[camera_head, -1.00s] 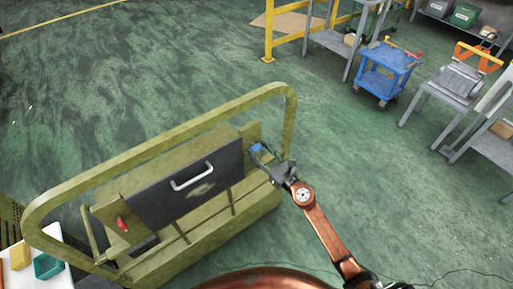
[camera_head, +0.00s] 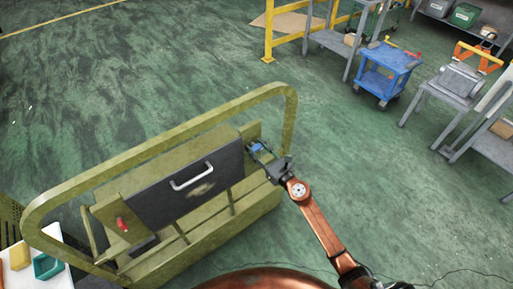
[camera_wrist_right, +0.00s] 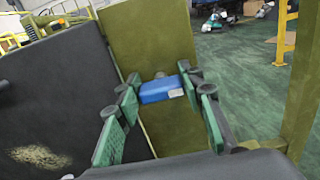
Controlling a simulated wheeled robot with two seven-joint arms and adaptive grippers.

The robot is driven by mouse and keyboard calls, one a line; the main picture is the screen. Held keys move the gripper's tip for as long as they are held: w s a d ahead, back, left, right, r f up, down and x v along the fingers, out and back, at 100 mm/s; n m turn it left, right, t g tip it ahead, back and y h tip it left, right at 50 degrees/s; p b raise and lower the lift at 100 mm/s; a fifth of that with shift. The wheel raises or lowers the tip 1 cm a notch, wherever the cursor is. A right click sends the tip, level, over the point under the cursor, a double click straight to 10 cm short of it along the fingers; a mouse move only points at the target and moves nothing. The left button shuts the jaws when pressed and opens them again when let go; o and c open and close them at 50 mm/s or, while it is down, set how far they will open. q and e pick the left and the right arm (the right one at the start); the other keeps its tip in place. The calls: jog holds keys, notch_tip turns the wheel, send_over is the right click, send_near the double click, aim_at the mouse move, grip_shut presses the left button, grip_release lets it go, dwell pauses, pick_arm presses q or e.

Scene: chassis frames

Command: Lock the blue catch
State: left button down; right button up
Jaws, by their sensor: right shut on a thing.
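The blue catch (camera_head: 256,147) sits at the right end of the dark panel (camera_head: 190,182) with its silver handle, on the olive chassis frame (camera_head: 290,110). In the right wrist view the blue catch (camera_wrist_right: 161,89) lies between the green-padded fingers. My right gripper (camera_head: 266,153) reaches it from the right and is shut on it; it also shows in the right wrist view (camera_wrist_right: 160,98). A red catch (camera_head: 122,224) is at the panel's left end. I do not see my left gripper in either current view.
A white table (camera_head: 40,272) with a yellow block and a teal tray is at the lower left. A blue cart (camera_head: 388,70) and grey benches stand at the upper right. The green floor right of the frame is clear.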

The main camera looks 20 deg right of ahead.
pick_arm(q)
jog(key=shift+r, duration=0.1)
pick_arm(e)
jog(key=shift+m, duration=0.4)
jog(key=m+p, duration=0.1)
jog(key=m, duration=0.2)
jog(key=shift+d+m, duration=0.1)
jog(key=shift+m, duration=0.3)
jog(key=m+p, duration=0.1)
jog(key=m, duration=0.3)
jog(key=shift+d+f+p, duration=0.1)
jog(key=shift+p, duration=0.3)
jog(key=m+p, duration=0.1)
jog(key=m, duration=0.4)
jog(key=shift+w, duration=0.1)
pick_arm(q)
jog(key=r, duration=0.2)
jog(key=w+r+p, duration=0.1)
jog(key=r+p, duration=0.1)
jog(key=r, duration=0.1)
jog(key=shift+w+r, duration=0.35)
jog(key=shift+w, duration=0.05)
pick_arm(e)
jog(key=m, duration=0.4)
jog(key=shift+d+f, duration=0.1)
jog(key=shift+f, duration=0.15)
pick_arm(q)
jog(key=shift+r, duration=0.1)
pick_arm(e)
jog(key=shift+m, duration=0.3)
